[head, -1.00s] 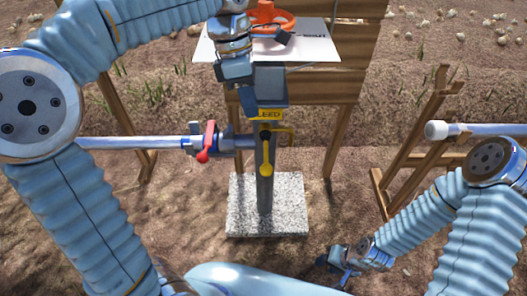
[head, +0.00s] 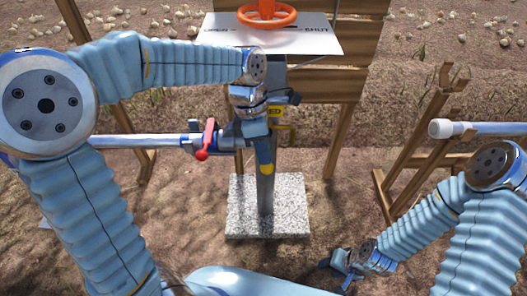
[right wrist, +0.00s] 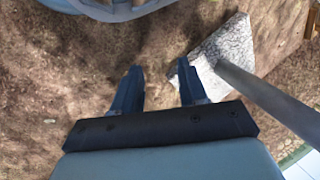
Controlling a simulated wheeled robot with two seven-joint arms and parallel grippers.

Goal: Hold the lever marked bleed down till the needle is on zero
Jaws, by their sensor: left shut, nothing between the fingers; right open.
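The bleed lever (head: 267,169) hangs down along the front of the grey post (head: 266,195); only its yellow lower end shows. My left gripper (head: 264,152) is shut and empty, pointing down just above that yellow end. It hides the rest of the lever and the BLEED label. I cannot tell whether the fingers touch the lever. No gauge needle can be made out. My right gripper (head: 340,270) is open and empty, low over the soil to the right of the stone base; its fingers also show in the right wrist view (right wrist: 158,88).
A red-handled valve (head: 208,140) sits on the pipe (head: 135,142) left of the post. An orange handwheel (head: 267,15) stands above a white OPEN/SHUT plate (head: 300,42). The speckled base (head: 240,215) carries the post. A wooden stand (head: 400,165) holds another pipe (head: 480,129) at right.

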